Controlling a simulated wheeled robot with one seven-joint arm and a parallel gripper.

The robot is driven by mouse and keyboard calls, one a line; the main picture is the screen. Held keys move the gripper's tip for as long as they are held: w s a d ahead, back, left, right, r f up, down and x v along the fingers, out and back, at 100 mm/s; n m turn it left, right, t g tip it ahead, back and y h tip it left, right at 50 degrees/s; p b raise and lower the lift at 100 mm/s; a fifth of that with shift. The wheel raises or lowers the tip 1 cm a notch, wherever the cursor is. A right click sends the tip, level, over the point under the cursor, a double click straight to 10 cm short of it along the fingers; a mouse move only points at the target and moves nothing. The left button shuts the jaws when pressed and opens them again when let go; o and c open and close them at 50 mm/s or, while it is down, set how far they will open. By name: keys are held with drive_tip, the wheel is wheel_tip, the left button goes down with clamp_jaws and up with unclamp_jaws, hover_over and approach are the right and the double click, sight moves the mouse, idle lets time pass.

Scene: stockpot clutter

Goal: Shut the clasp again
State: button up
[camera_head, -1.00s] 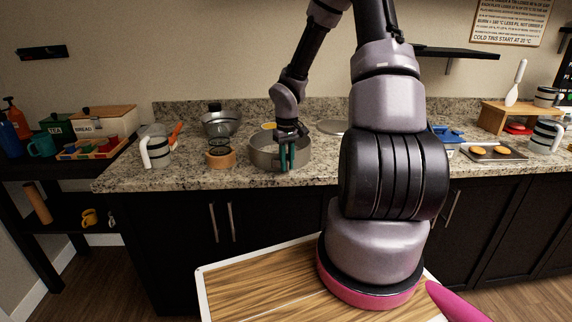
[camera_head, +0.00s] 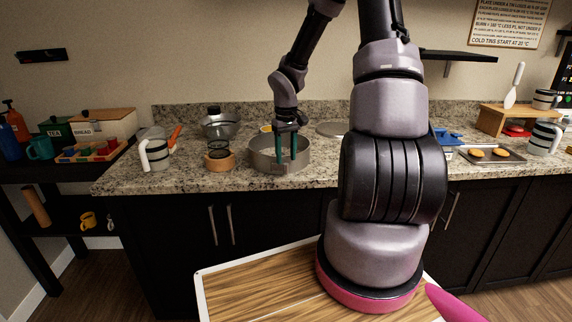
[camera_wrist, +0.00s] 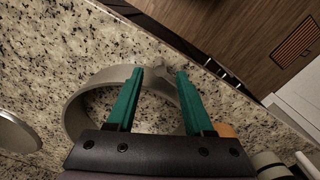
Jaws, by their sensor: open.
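The grey metal ring of a round pan (camera_head: 262,161) stands on the granite counter. It also shows in the wrist view (camera_wrist: 76,112), lying around and below my fingers. Its clasp (camera_wrist: 160,72) appears as a small grey fitting on the ring's edge, between my fingertips; I cannot tell how far its lever stands out. My gripper (camera_head: 286,161) points down over the front of the ring with its green fingers apart. In the wrist view my gripper (camera_wrist: 158,74) is open, with nothing held between the fingers. Part of the ring is hidden behind the gripper body.
A round metal disc (camera_head: 333,128) lies behind on the right. The counter's front edge (camera_head: 240,186) is close to the ring.

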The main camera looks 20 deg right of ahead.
sight(286, 161)
wheel_tip(286, 161, up, 7)
drive_tip(key=shift+f, duration=0.15)
